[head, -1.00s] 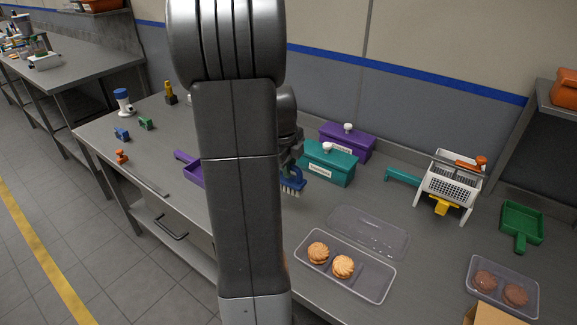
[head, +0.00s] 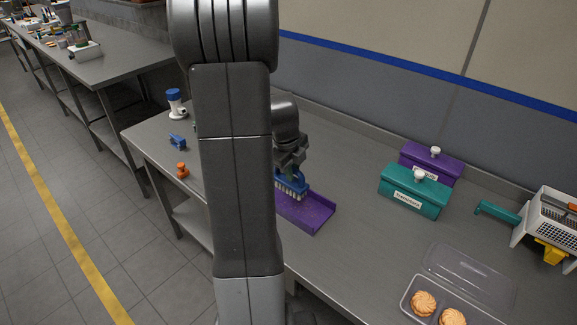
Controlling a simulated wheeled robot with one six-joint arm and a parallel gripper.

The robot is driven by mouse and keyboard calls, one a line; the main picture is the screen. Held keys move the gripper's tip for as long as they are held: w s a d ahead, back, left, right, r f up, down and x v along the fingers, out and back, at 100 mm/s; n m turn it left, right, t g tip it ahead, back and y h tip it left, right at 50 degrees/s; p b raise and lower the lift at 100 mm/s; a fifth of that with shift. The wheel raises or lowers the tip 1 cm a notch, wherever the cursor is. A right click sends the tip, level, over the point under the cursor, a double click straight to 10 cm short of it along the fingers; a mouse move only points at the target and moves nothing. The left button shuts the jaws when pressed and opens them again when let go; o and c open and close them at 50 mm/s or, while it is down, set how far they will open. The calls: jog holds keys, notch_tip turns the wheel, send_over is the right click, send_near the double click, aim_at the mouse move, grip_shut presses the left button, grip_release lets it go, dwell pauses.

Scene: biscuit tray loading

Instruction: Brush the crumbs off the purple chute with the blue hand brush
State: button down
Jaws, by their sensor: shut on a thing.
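My gripper (head: 289,166) is partly hidden behind my arm and is shut on the blue hand brush (head: 293,183). The brush has a blue body and pale bristles pointing down. The purple chute (head: 312,219) lies on the steel table, and my arm hides its left part. The bristles are over the chute's far part; I cannot tell whether they touch its floor. The visible floor of the chute is purple, and crumbs are too small to make out.
A teal box (head: 413,199) and a purple box (head: 445,172) with white knobs stand to the right. A clear tray (head: 407,304) with biscuits lies front right, beside a clear lid (head: 470,277). A blue clip (head: 177,142) and an orange-knobbed tool (head: 182,170) lie left.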

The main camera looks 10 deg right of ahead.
aim_at(292, 189)
jog(key=shift+w+a+f, duration=0.1)
jog(key=shift+a+f, duration=0.05)
jog(key=shift+f, duration=0.05)
jog(key=shift+f+b, duration=0.5)
jog(key=shift+f, duration=0.1)
notch_tip(292, 189, down, 5)
jog(key=b, duration=0.4)
jog(key=shift+r, duration=0.1)
jog(key=shift+f+b, duration=0.55)
jog(key=shift+b, duration=0.35)
